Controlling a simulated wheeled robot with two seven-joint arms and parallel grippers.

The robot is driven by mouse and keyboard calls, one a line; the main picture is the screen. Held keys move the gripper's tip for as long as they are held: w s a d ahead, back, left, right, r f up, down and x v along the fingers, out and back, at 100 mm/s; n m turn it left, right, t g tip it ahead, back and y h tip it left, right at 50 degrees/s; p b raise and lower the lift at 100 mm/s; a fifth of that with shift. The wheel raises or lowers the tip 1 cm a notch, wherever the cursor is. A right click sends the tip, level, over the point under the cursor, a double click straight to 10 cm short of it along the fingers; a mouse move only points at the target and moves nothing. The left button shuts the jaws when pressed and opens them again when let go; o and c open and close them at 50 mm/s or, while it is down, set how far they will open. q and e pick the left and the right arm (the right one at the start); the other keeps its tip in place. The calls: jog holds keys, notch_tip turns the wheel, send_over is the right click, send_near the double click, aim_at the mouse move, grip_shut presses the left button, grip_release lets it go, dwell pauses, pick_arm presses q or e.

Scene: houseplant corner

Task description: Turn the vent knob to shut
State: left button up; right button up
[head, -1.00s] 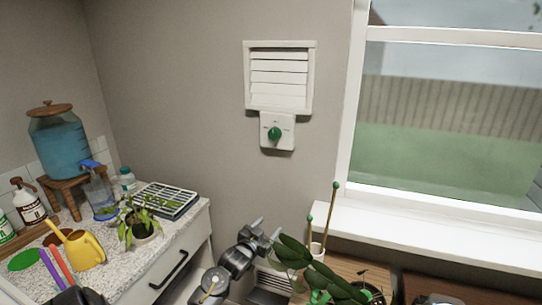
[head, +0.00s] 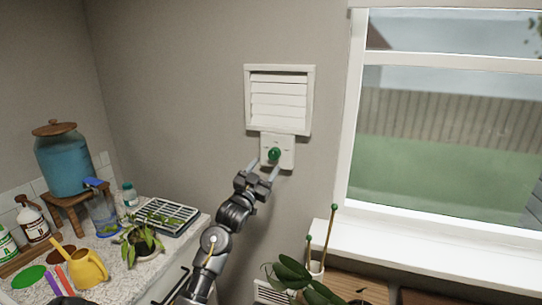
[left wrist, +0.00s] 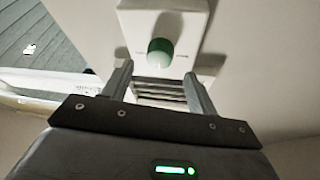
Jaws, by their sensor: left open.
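The green vent knob (head: 274,154) sits on a white plate (head: 287,141) on the wall, just below the white slatted vent (head: 280,100). In the left wrist view the knob (left wrist: 160,52) shows as a round green knob with a paler face, on its white plate (left wrist: 186,14). My left gripper (head: 263,165) is open, its fingers pointing up at the knob from below and to the left. In the left wrist view its two fingers (left wrist: 158,78) stand apart to either side of the knob, with nothing held between them.
A window (head: 450,120) with a white sill (head: 430,243) is to the right. A counter (head: 118,262) at left holds a blue water dispenser (head: 66,162), a yellow watering can (head: 88,268), a potted plant (head: 143,238) and bottles. A leafy plant (head: 292,272) stands low in front. The wall around the vent is bare.

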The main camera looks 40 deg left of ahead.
aim_at(273, 156)
pick_arm(q)
jog(key=p+x, duration=0.1)
jog(key=x, duration=0.4)
jog(key=shift+s, duration=0.1)
jog(key=c, duration=1)
